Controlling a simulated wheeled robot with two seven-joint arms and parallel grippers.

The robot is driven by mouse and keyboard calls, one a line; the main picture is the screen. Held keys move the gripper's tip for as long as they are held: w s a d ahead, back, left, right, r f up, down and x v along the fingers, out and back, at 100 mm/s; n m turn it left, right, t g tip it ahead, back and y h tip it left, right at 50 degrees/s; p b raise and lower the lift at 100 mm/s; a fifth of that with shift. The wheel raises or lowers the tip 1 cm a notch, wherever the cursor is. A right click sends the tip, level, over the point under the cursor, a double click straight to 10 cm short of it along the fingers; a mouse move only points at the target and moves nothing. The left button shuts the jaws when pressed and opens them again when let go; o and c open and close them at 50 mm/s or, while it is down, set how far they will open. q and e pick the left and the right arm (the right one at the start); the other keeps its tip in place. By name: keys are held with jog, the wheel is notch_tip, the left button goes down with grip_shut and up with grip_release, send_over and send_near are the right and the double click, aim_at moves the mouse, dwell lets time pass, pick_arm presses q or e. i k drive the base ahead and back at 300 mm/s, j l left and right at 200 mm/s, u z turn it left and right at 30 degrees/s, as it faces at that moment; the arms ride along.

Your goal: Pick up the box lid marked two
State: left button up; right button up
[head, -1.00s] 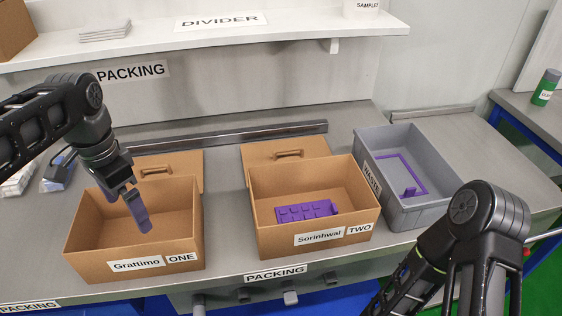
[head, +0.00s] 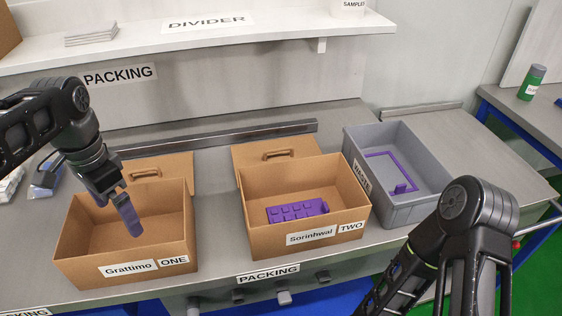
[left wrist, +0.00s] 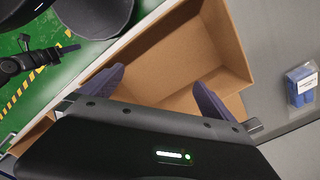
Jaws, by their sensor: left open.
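The brown cardboard lid with a raised handle (head: 300,150) lies behind the box labelled Sorinhwal TWO (head: 352,215), partly hidden by it. I see no marking on the lid itself. A similar lid (head: 178,165) lies behind the box labelled Grattimo ONE (head: 72,255). My left gripper (head: 126,213) is open and empty, with its purple fingers pointing down over box ONE. In the left wrist view, the open left gripper (left wrist: 155,95) has a cardboard box (left wrist: 235,50) beneath it. My right arm is at the lower right; its gripper is out of frame.
Box TWO holds a purple studded block (head: 295,211). A grey waste bin (head: 425,208) at the right holds a purple frame. A metal rail (head: 220,135) runs behind the lids, below a white shelf (head: 250,45). Bagged items (head: 45,177) lie at the far left.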

aim_at(279, 155)
jog(key=k, duration=1)
